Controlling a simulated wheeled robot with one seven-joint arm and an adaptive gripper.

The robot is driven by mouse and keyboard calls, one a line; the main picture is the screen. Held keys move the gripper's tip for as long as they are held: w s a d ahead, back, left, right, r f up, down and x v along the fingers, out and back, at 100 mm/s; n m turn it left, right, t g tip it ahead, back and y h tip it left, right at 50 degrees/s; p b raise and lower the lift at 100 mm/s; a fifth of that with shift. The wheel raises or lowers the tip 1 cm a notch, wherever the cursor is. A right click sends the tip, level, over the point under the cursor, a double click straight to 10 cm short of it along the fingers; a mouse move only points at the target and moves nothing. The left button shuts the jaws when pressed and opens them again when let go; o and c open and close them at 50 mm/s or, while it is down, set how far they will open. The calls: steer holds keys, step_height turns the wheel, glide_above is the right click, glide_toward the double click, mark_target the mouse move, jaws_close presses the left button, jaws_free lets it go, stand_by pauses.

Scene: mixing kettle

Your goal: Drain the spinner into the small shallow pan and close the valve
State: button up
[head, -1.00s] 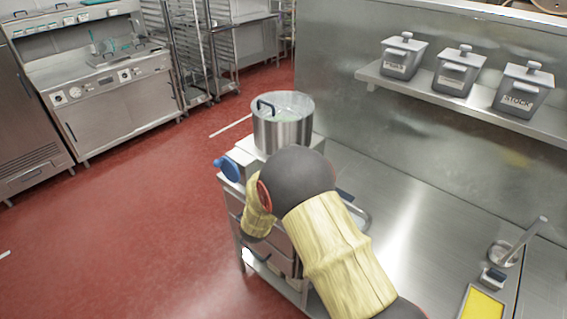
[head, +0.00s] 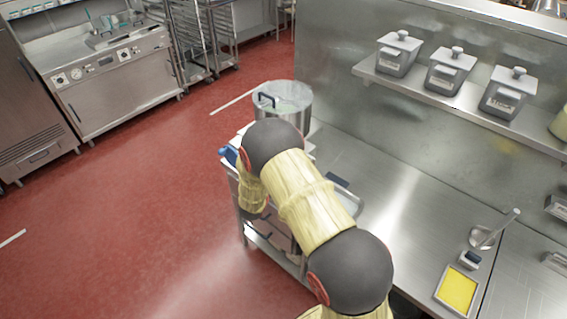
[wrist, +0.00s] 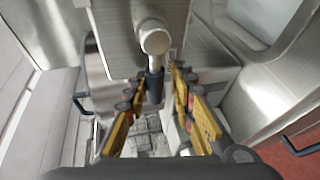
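The spinner is a steel kettle (head: 296,118) with a clear lid and dark handle, on a stand at the counter's far left end. A blue crank (head: 229,154) shows at the stand's left side, partly behind my arm. In the wrist view a pale metal spout (wrist: 154,40) has a dark blue valve handle (wrist: 154,88) below it. My gripper (wrist: 157,85) is open, with its yellow fingers on either side of this handle; I cannot tell whether they touch it. The rim of a shallow metal pan (head: 350,203) shows on the counter, mostly behind my arm.
Three lidded grey containers (head: 444,70) stand on the wall shelf. A ladle (head: 484,238) and a yellow-filled tray (head: 457,290) lie on the right of the counter. Drawers with dark handles (wrist: 300,142) are close on the right in the wrist view. The red floor (head: 130,220) at left is open.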

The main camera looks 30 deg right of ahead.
steer(key=o, duration=0.4)
steer(key=shift+f, duration=0.1)
steer(key=p+v, duration=0.3)
steer(key=v, duration=0.4)
steer(key=shift+w+d, duration=0.1)
stand_by(0.5)
